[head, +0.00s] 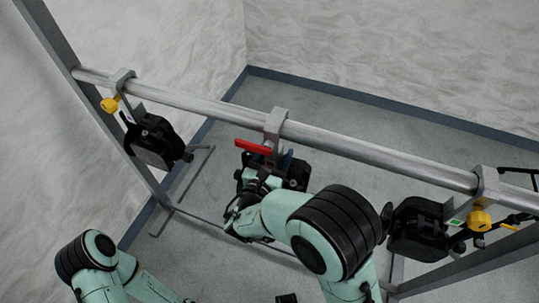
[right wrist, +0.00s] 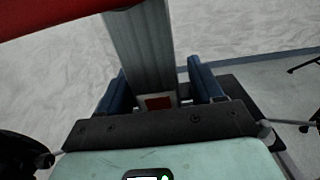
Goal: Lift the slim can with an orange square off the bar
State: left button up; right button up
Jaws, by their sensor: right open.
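The middle can (head: 294,174) is black and hangs from the bar (head: 350,149) by a grey hook clamp (head: 275,124) with a red lever (head: 253,147). In the right wrist view, the clamp's grey upright (right wrist: 152,50) bears a small red-orange square (right wrist: 158,102) on a pale label. My right gripper (right wrist: 156,78) is open, its blue fingers on either side of the upright, with no clear grip on it. In the head view my right gripper (head: 274,160) is at the middle can and partly hides it. My left arm is at the lower left; its gripper is out of view.
A black can (head: 153,140) with a yellow knob (head: 110,104) hangs at the left. Another (head: 418,230) with a green square (head: 456,223) and yellow knob (head: 480,220) hangs at the right. Grey stand posts hold the bar ends. Walls stand behind; floor is open between.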

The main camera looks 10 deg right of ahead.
jog(key=shift+w, duration=0.1)
jog(key=shift+c, duration=0.3)
grip_shut()
jog(key=shift+r, duration=0.15)
jog(key=shift+r, duration=0.1)
jog(key=shift+r, duration=1.3)
jog(key=v, duration=1.8)
jog(key=shift+r, duration=0.35)
